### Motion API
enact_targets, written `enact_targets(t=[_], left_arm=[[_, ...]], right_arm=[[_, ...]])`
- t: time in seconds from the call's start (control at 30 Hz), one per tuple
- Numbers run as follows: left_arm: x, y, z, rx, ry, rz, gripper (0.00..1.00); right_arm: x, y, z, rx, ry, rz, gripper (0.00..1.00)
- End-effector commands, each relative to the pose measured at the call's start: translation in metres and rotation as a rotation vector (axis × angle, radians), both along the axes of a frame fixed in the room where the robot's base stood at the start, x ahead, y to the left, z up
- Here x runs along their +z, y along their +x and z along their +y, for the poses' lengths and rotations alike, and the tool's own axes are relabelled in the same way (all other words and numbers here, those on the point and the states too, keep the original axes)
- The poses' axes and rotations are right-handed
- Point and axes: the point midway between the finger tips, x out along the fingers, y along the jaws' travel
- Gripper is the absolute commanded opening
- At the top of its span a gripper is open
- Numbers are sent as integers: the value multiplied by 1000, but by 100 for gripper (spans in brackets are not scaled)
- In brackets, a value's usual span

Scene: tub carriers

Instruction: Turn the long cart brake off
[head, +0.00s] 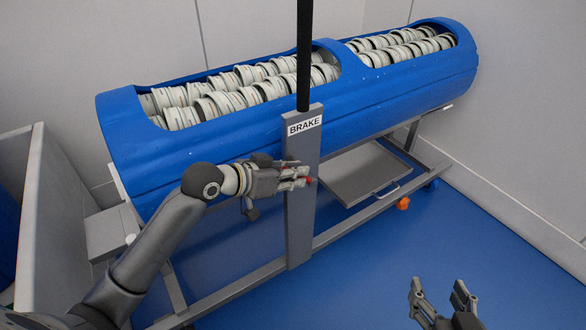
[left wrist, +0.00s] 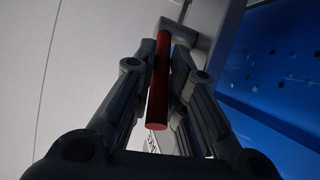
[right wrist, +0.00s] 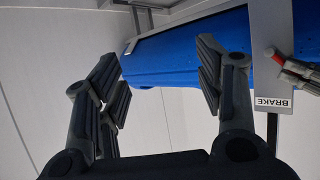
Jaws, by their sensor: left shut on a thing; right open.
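The long cart (head: 390,90) is a blue tub on a grey frame. Its grey brake post (head: 302,210) carries a BRAKE label (head: 304,125), which shows upside down in the right wrist view (right wrist: 272,102). Below the label is a red brake lever (head: 309,180), mostly hidden by my gripper in the head view. My left gripper (head: 293,178) is shut on this lever. In the left wrist view the red lever (left wrist: 158,85) lies between its fingers. My right gripper (head: 440,292) is open and empty, low at the right, apart from the cart.
Several pale rings (head: 240,92) fill the tub's two openings. A black pole (head: 304,50) rises above the brake post. A grey tray (head: 355,172) sits low in the frame. A grey panel (head: 45,220) stands at the left. The blue floor (head: 500,240) at the right is clear.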

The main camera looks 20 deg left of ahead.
Motion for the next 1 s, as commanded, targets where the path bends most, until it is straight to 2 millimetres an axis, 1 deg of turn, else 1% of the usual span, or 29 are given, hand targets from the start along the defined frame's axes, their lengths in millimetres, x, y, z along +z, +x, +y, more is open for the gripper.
enact_targets(t=[0.03,0.17,0.3,0.37,0.5,0.6,0.87,0.9,1.0], left_arm=[[5,1,0,2,4,3,0],[5,2,0,2,14,16,0],[7,3,-1,2,25,30,0],[7,3,-1,2,30,35,0],[8,4,-2,2,41,50,0],[9,4,-2,2,48,59,0],[10,6,-3,2,69,84,0],[10,6,-3,2,72,88,0],[11,7,-4,1,79,98,0]], right_arm=[[-8,-9,-4,-5,-17,72,62],[-36,-34,-15,-19,-60,259,62],[-60,-70,-28,-34,-104,460,62],[-68,-86,-33,-40,-122,546,62],[-80,-128,-46,-55,-163,741,62],[-81,-146,-51,-62,-178,823,62],[-65,-145,-51,-61,-177,821,62],[-74,-143,-50,-60,-178,828,62],[-88,-138,-50,-58,-179,836,62]])
